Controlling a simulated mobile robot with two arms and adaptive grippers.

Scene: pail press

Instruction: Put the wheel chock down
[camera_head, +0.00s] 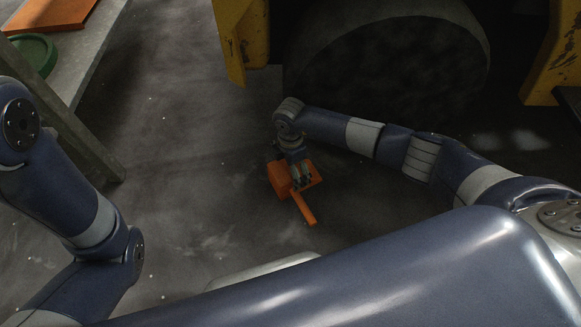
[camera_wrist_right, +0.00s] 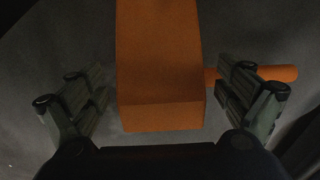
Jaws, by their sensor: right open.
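The orange wheel chock (camera_head: 280,180) sits on the dark concrete floor near the middle of the head view, with a bar-like handle sticking out toward the lower right. My right gripper (camera_head: 300,180) is right over it, pointing down. In the right wrist view the chock (camera_wrist_right: 160,70) lies between the two spread fingers of the right gripper (camera_wrist_right: 168,103), with a gap on its left side. The handle (camera_wrist_right: 280,73) passes behind the right finger, and I cannot tell if that finger touches it. My left arm shows at the left, but its gripper is not in view.
A large dark wheel (camera_head: 390,75) stands at the back between yellow body parts (camera_head: 242,40). A table (camera_head: 85,60) at the upper left carries a green round thing (camera_head: 36,52) and an orange panel (camera_head: 50,14). The floor left of the chock is clear.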

